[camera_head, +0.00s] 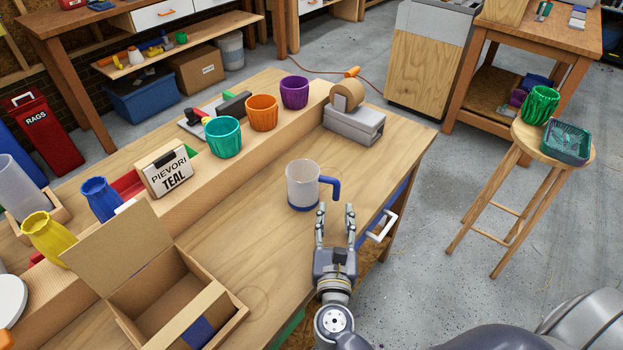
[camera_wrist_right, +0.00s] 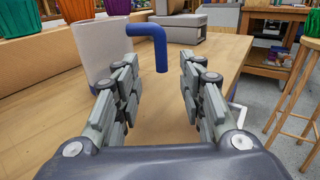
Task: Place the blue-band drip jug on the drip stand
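The drip jug (camera_head: 302,187), whitish with a blue band at its base and a blue handle on its right, stands upright on the wooden workbench. My right gripper (camera_head: 335,212) is open and empty, just in front of the handle. In the right wrist view the blue handle (camera_wrist_right: 148,38) shows ahead of the gap between the fingers, and the jug body (camera_wrist_right: 100,50) is to the left, partly behind the left finger. A wooden holder (camera_head: 58,212) with another whitish vessel is at the far left; I cannot tell whether it is the drip stand. My left gripper is not in view.
An open cardboard box (camera_head: 150,290) sits at the bench's front left. A tape dispenser (camera_head: 352,118) stands behind the jug. Bare bench surrounds the jug.

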